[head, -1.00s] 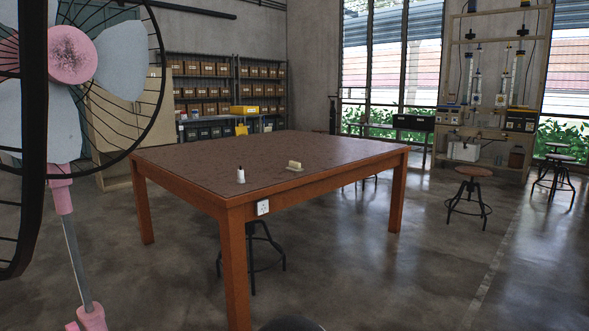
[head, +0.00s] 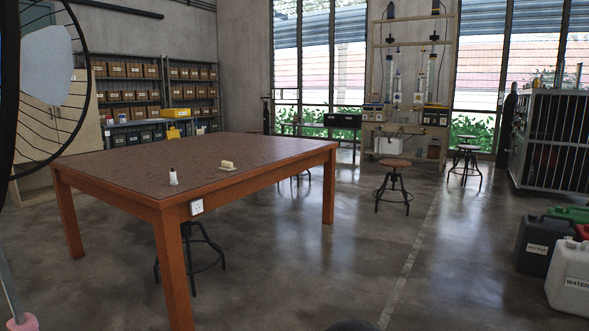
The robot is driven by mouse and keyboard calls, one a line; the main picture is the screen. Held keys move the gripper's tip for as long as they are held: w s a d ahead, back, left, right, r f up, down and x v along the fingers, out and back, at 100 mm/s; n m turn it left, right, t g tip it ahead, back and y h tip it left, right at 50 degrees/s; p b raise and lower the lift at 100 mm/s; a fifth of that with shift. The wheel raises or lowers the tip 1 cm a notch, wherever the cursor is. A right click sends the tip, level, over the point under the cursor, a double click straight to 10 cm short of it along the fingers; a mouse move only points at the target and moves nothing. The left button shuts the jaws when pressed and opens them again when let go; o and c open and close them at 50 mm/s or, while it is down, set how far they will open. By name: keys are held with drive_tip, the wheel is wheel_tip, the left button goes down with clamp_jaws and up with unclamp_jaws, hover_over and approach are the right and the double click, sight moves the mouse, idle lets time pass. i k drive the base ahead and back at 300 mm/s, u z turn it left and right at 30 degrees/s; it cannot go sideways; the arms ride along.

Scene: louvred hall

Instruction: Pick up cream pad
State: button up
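A small cream block-like pad (head: 227,165) lies on the brown-topped wooden table (head: 110,168), near its right front edge. It seems to rest on a thin, pale, flat base. My gripper is not in view. A dark rounded shape shows at the bottom edge of the picture, too little of it to identify.
A stool (head: 190,250) is under the table and another (head: 393,187) stands to the right. Jerrycans (head: 572,280) and a metal cage (head: 553,140) are at the right. The floor between is clear.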

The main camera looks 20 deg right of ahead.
sight(227, 167)
drive_tip(key=z, duration=0.1)
drive_tip(key=i, duration=2.9)
drive_tip(key=z, duration=0.7)
